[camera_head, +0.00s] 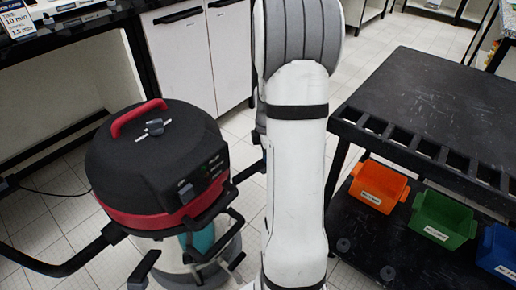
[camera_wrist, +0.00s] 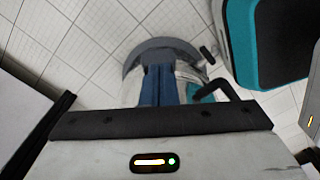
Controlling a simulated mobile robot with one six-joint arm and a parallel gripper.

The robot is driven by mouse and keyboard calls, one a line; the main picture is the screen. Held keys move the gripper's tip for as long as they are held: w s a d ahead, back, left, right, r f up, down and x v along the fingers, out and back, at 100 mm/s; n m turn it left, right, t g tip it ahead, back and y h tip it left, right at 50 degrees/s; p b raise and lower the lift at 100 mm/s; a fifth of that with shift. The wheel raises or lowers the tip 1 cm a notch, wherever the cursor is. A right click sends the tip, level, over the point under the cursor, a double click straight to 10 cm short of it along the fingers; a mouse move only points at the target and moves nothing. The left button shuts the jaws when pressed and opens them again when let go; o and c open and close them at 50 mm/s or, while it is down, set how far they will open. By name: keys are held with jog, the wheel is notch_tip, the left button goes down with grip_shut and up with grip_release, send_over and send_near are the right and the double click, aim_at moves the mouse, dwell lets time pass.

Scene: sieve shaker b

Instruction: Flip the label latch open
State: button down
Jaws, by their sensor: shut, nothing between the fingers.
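The sieve shaker (camera_head: 150,150) is a round black machine with a red band and red top handle, at left in the head view. Its front has a small labelled control panel (camera_head: 205,172). Black levers (camera_head: 222,230) stick out below its front rim. I cannot tell which part is the label latch. My gripper (camera_wrist: 158,70) shows in the wrist view as two blue fingers side by side, shut and empty. It points at a round grey-and-white base, with a black hooked bar (camera_wrist: 213,86) just right of it. In the head view, my gripper is out of sight.
A black cart (camera_head: 440,100) stands at right, with orange (camera_head: 378,186), green (camera_head: 440,218) and blue (camera_head: 498,250) bins on its lower shelf. White cabinets (camera_head: 200,60) stand behind the shaker. Tiled floor lies between. A teal-and-black body (camera_wrist: 270,45) fills the wrist view's upper right.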

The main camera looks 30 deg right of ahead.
jog(key=shift+s+d+f, duration=0.1)
jog(key=shift+s+d, duration=0.05)
jog(key=r+p, duration=0.1)
jog(key=a+r+p, duration=0.1)
jog(key=r, duration=0.1)
jog(key=a+r+p, duration=0.1)
jog(key=shift+w+r+p, duration=0.3)
jog(key=shift+w+p, duration=0.1)
notch_tip(320, 180, up, 8)
jog(key=d+p, duration=0.2)
jog(key=shift+s+r, duration=0.25)
jog(key=shift+s, duration=0.15)
jog(key=s+a+r+m+t+p, duration=0.1)
jog(key=s+a+r+m+p, duration=0.3)
jog(key=a+r+p, duration=0.3)
jog(key=s+a+r+m+p, duration=0.5)
jog(key=a+r+p, duration=0.2)
jog(key=r, duration=0.7)
jog(key=s+a+r+m+t+p, duration=0.1)
jog(key=s+a+r+m+p, duration=0.4)
jog(key=a+r+p, duration=0.3)
notch_tip(320, 180, up, 3)
jog(key=shift+f+t+p, duration=0.2)
jog(key=shift+t+p, duration=0.1)
jog(key=shift+p, duration=0.65)
jog(key=c, duration=2.2)
grip_release()
jog(key=shift+a, duration=0.1)
